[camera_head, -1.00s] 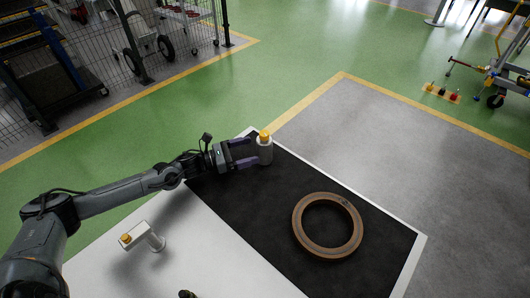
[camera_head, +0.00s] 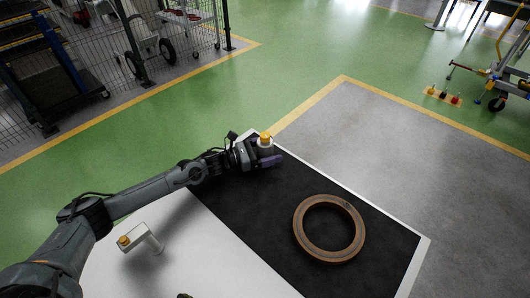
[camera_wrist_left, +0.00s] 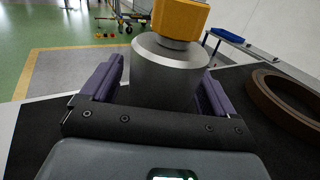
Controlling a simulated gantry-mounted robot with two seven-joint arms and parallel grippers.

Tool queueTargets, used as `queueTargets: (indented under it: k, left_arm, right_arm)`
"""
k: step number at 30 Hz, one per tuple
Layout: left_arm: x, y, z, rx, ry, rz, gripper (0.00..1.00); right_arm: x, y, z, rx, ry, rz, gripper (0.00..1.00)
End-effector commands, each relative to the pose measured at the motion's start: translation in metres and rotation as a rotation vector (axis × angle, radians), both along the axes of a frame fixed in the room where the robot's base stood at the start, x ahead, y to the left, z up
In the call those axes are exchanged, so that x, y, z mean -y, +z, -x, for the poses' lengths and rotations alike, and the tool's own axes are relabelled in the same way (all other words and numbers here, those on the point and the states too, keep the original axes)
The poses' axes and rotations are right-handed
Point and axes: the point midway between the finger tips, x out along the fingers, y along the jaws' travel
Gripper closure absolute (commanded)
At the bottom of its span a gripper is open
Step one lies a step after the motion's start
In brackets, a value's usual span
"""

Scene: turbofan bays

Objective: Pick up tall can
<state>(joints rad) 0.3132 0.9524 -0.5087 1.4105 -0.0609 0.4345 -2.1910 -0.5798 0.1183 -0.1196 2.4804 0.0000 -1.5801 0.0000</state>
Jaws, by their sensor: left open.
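The tall can (camera_head: 266,149) is a grey cylinder with a yellow-orange cap, standing at the far end of the black mat (camera_head: 284,187). It also fills the middle of the left wrist view (camera_wrist_left: 166,75), upright. My left gripper (camera_head: 265,157) is around the can, with one purple finger on each side of it. The jaws are open, and small gaps show between the fingers and the can in the left wrist view. The can's lower part is hidden behind the gripper body.
A brown ring (camera_head: 329,229) lies on the mat, to the right of the can. A white T-shaped piece with a yellow button (camera_head: 137,239) stands on the white table part at left. Wire fencing and carts are far off on the floor.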

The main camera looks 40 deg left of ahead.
Motion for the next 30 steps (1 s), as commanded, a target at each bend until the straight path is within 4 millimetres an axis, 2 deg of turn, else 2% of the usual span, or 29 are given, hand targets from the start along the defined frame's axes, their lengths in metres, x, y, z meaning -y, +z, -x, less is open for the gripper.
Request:
queueTargets:
  k: [3,15,25,30]
  left_arm:
    - [0.000,0.000,0.000,0.000,0.000,0.000,0.12]
    - [0.000,0.001,0.000,0.001,0.000,0.000,0.71]
    - [0.000,0.004,0.000,0.002,0.000,0.000,0.72]
    - [-0.001,0.016,0.000,0.005,-0.001,-0.002,0.72]
  right_arm:
    - [-0.001,0.000,0.000,0.000,-0.002,-0.003,0.39]
    - [-0.001,0.000,0.000,-0.002,-0.001,-0.003,0.39]
    - [0.001,0.000,0.001,-0.001,0.004,0.006,0.39]
    - [0.001,0.003,0.001,-0.002,0.005,0.007,0.39]
